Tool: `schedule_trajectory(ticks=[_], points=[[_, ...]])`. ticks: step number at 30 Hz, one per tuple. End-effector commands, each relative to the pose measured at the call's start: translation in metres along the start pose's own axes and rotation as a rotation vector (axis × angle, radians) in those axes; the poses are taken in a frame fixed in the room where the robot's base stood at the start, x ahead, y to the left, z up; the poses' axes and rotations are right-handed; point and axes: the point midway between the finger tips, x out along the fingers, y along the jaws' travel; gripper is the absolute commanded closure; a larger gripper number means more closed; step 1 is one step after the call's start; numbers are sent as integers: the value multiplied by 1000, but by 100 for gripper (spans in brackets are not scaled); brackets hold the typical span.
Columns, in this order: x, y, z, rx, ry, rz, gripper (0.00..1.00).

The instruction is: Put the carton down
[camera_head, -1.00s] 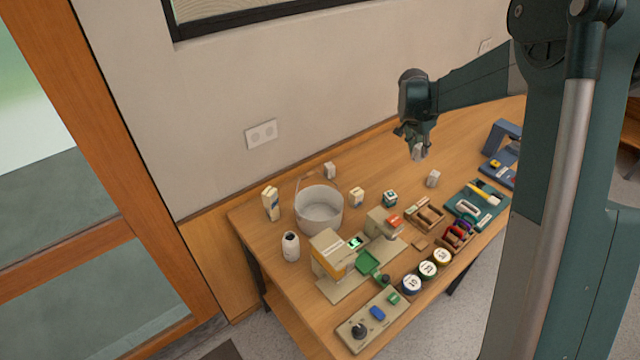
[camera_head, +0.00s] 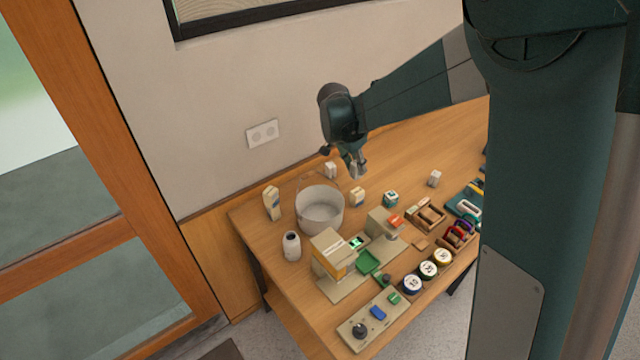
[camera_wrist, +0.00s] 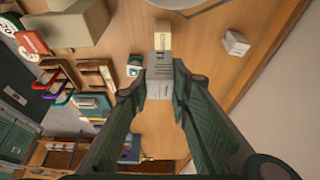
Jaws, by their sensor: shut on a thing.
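My gripper (camera_head: 357,166) is shut on a small light-grey carton (camera_wrist: 160,70), which shows between the fingertips in the wrist view. In the head view the gripper hangs above the back of the table (camera_head: 410,150), behind and right of the white bucket (camera_head: 320,211); the held carton is mostly hidden there. A small cream carton (camera_head: 357,196) stands just below and in front of the gripper. It also shows in the wrist view (camera_wrist: 163,30), beyond the held carton. Another small white carton (camera_head: 330,170) stands behind the bucket, and one (camera_head: 434,178) stands to the right.
A beige machine (camera_head: 330,256), a green-and-white box (camera_head: 390,198), wooden trays (camera_head: 426,214) and several round labelled tins (camera_head: 428,270) fill the front. The table's back right looks clear.

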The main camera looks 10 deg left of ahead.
Motion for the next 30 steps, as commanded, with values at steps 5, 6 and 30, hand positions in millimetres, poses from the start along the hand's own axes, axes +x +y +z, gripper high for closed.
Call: schedule_trajectory(ticks=[5,6,30], points=[[-19,-4,46,-14,2,-6,92],[-22,-4,54,-14,3,-6,92],[-1,-2,126,-24,6,-11,92]])
